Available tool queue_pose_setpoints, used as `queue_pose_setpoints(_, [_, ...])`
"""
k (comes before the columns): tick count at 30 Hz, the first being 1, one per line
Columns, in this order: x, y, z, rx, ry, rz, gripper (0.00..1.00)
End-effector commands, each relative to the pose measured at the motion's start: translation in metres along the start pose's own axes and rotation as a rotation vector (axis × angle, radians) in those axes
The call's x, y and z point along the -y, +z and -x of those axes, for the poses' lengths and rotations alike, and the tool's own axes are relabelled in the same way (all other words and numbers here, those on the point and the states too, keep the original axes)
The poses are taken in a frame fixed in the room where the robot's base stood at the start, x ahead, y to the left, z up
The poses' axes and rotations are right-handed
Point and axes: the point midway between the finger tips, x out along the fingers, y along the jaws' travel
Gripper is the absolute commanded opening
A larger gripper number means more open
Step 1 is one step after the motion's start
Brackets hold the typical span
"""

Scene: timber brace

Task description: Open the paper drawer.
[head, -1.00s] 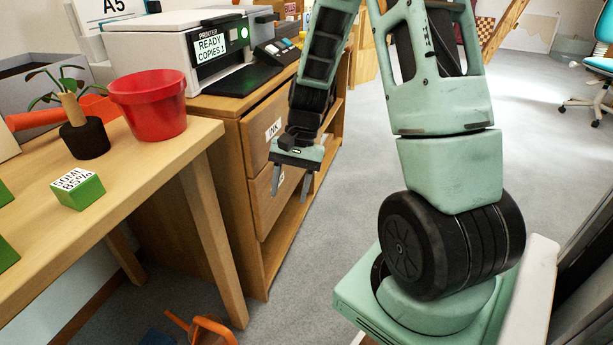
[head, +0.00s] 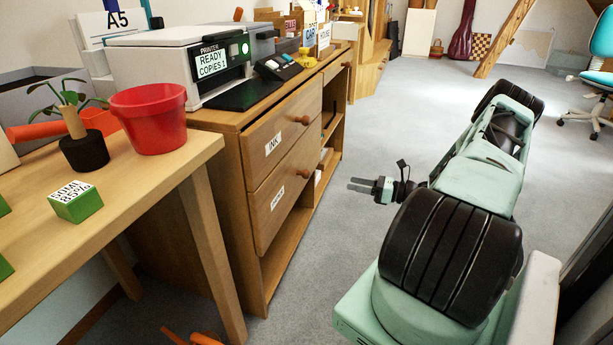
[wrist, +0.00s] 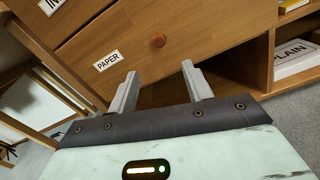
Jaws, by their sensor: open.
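The paper drawer (head: 285,192) is the lower of two wooden drawers in the cabinet and looks shut. Its round wooden knob (head: 322,167) sticks out of the front. In the wrist view, the PAPER label (wrist: 107,61) and the knob (wrist: 158,40) are clear to see. My gripper (head: 360,186) is to the right of the drawer front, with its fingers pointing at it. In the wrist view my gripper (wrist: 160,69) is open and empty. The knob lies beyond the gap between the fingertips, not between them.
The ink drawer (head: 284,125) with its own knob is just above. An open shelf (wrist: 222,80) lies below and beside the drawers, with a PLAIN box (wrist: 297,60). A printer (head: 180,50) stands on top. A table (head: 150,190) is at the left.

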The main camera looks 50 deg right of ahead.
Motion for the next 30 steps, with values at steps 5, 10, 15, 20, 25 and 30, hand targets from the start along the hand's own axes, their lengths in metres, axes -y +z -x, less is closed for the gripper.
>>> queue_pose_setpoints(5, [-0.001, -0.004, -0.030, -0.002, 0.006, 0.000, 0.50])
queue_pose_setpoints(10, [-0.001, -0.004, -0.066, -0.004, 0.007, 0.002, 0.50])
queue_pose_setpoints(15, [-0.001, -0.005, -0.102, -0.005, 0.007, 0.002, 0.50])
queue_pose_setpoints(20, [-0.002, -0.005, -0.133, -0.006, 0.007, 0.003, 0.50])
queue_pose_setpoints(25, [-0.002, -0.004, -0.156, -0.005, 0.006, 0.002, 0.50])
queue_pose_setpoints(30, [-0.002, -0.003, -0.166, -0.006, 0.004, 0.002, 0.50])
